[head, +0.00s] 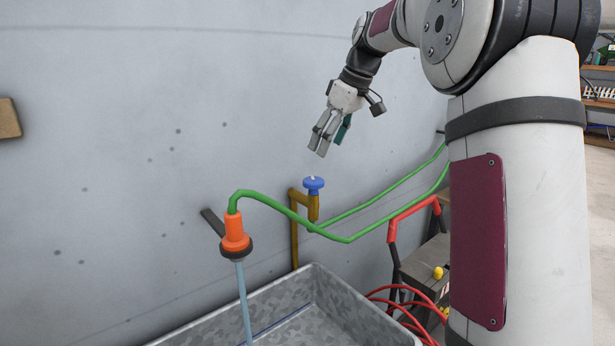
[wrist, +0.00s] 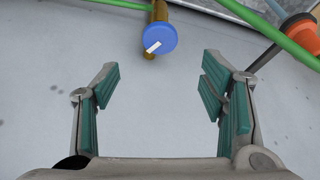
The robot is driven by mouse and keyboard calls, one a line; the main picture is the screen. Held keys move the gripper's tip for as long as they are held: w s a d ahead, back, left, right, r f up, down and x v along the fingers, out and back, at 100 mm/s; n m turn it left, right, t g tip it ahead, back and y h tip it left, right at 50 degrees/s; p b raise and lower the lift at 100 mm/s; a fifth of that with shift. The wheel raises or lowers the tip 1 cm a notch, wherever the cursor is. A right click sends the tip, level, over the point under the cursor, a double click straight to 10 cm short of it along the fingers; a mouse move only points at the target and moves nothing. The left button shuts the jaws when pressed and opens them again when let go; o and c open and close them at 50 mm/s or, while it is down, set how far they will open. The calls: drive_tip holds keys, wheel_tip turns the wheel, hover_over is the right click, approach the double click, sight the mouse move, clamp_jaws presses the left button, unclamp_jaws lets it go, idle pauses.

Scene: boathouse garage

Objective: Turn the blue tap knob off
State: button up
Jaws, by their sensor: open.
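The blue tap knob (head: 313,183) tops a brass pipe (head: 314,208) by the grey wall in the head view. In the wrist view the round blue knob (wrist: 160,39) with a white mark (wrist: 153,47) lies at the top middle, beyond the fingertips. My gripper (head: 318,150) is above the knob in the head view, apart from it. In the wrist view my gripper (wrist: 161,80) is open and empty, its teal-padded fingers spread either side of the knob's line. A green hose (head: 340,238) leads to an orange nozzle (head: 235,232), with a pale blue stream (head: 244,300) below it.
A galvanized metal trough (head: 333,282) stands under the nozzle. Red cables (head: 390,298) and a grey box (head: 425,270) lie to its right. A red handle (head: 412,211) is near the wall.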

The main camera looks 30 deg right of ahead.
sight(314, 180)
drive_tip(key=x, duration=1.1)
drive_tip(key=shift+s, duration=0.1)
drive_tip(key=c, duration=1.1)
